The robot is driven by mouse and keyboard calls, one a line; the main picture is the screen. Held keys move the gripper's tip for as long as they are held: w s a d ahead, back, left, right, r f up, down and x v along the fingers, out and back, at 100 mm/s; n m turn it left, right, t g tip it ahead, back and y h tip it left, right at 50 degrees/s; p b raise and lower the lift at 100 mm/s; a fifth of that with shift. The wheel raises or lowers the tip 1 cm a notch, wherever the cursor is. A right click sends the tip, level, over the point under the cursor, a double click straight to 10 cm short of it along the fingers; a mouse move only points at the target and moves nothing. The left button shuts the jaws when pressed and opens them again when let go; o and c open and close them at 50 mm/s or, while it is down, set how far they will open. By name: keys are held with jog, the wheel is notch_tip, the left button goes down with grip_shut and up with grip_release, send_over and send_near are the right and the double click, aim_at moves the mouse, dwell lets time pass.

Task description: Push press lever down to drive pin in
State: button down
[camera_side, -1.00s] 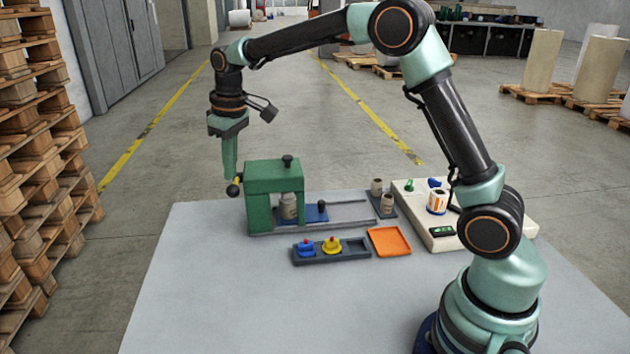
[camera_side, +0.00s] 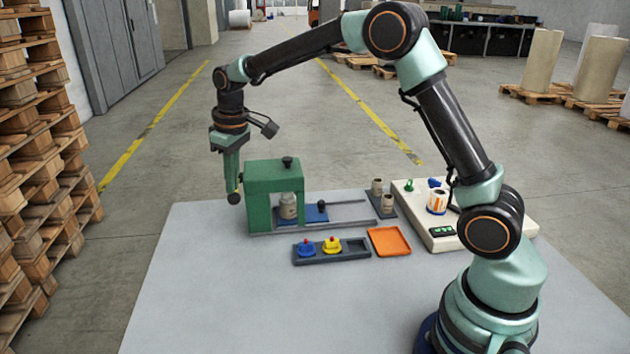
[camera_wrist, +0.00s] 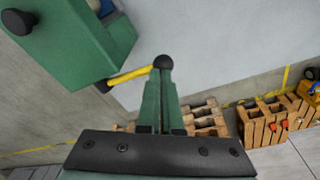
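The green press (camera_side: 272,180) stands at the table's left; its body also shows in the wrist view (camera_wrist: 75,45). The lever is a yellow rod (camera_wrist: 130,76) with a black ball knob (camera_side: 234,198) projecting from the press's left side. My gripper (camera_side: 232,188) points down over the lever end, fingertips at the knob. In the wrist view my fingers (camera_wrist: 164,78) lie close together, tips right at the knob (camera_wrist: 164,62). A grey-beige cylindrical part (camera_side: 288,206) stands under the press head. The pin is not distinguishable.
A blue slide plate (camera_side: 316,214) and rails extend right of the press. In front lie a dark tray (camera_side: 355,250) with a blue and a yellow piece, and an orange tray (camera_side: 390,241). A white base (camera_side: 450,243) stands at right. The table's front left is clear.

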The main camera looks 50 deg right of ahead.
aim_at(234, 195)
jog(key=shift+f, duration=1.95)
jog(key=shift+r, duration=5.55)
